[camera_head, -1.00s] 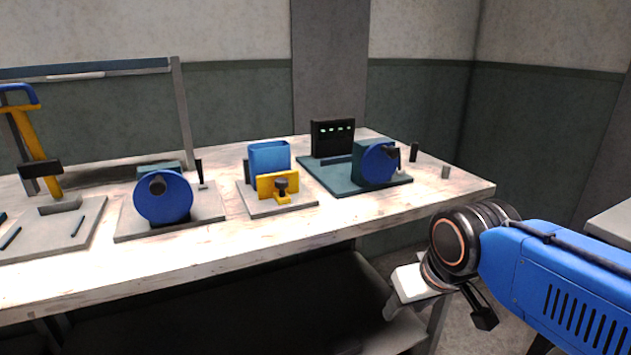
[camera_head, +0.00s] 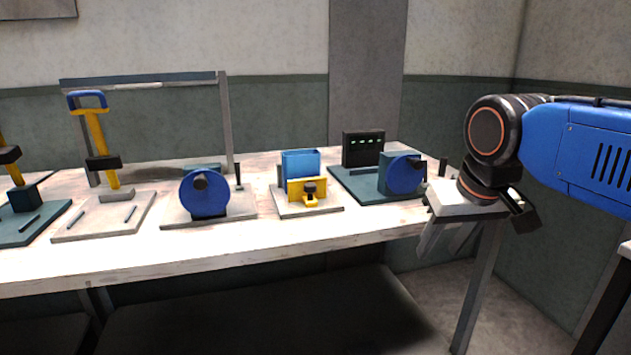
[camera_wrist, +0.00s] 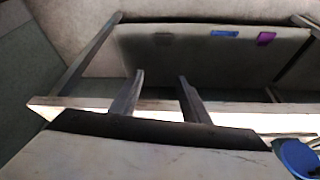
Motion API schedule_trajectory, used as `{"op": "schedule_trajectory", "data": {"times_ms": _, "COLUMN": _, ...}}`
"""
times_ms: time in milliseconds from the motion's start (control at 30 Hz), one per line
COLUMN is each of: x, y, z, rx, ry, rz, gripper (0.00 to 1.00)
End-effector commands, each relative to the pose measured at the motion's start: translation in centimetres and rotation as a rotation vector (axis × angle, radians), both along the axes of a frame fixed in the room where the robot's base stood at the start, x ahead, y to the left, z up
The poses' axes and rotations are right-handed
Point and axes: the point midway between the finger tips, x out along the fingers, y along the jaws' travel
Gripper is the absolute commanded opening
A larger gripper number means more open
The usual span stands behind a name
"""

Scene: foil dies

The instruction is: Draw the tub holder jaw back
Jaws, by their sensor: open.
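The tub holder sits on the bench in the head view. The holder is not recognisable in the wrist view.
A dark green station with a blue wheel (camera_head: 405,175) stands right of the holder, nearest my gripper. Another blue wheel (camera_head: 204,192) stands to its left. Yellow-handled presses (camera_head: 97,147) are farther left. Bare bench (camera_head: 275,238) runs along the front edge.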

Motion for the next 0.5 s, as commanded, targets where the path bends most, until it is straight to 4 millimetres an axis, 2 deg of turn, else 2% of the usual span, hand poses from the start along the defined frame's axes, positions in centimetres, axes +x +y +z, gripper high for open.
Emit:
{"op": "schedule_trajectory", "data": {"times_ms": 267, "x": 6.6, "y": 6.6, "z": 8.7, "rx": -0.002, "ry": 0.004, "rz": 0.070, "gripper": 0.42}}
{"op": "schedule_trajectory", "data": {"times_ms": 500, "x": 11.1, "y": 14.1, "z": 15.3, "rx": -0.003, "ry": 0.007, "rz": 0.123, "gripper": 0.42}}
